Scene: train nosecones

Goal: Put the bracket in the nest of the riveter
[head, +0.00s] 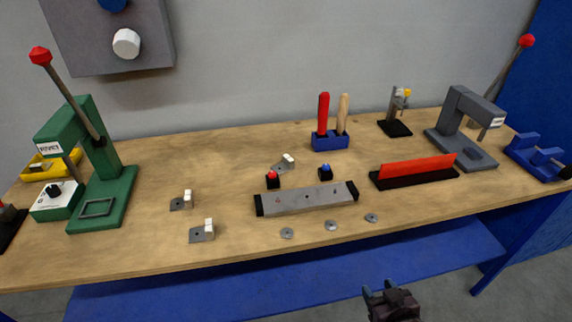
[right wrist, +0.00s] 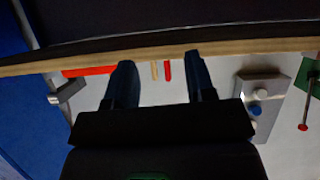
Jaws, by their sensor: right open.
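The green riveter (head: 112,172), labelled RIVET, stands at the left of the bench with its red-knobbed lever raised. Its nest (head: 97,208) is a small rectangular frame on the base and looks empty. Three small grey brackets with white upright blocks lie on the bench: one at the front (head: 197,235), one behind it (head: 177,204), and one further back near the middle (head: 279,168). My right gripper (head: 377,290) is open and empty in front of the bench, below its front edge. Its fingers show apart in the right wrist view (right wrist: 159,60). My left gripper is out of view.
A grey bar fixture (head: 290,201) lies mid-bench, with several washers (head: 331,225) in front. A red strip on a black base (head: 417,167), a blue tool holder (head: 331,141) and a grey press (head: 462,130) stand to the right. A blue shelf (head: 290,275) runs below the bench.

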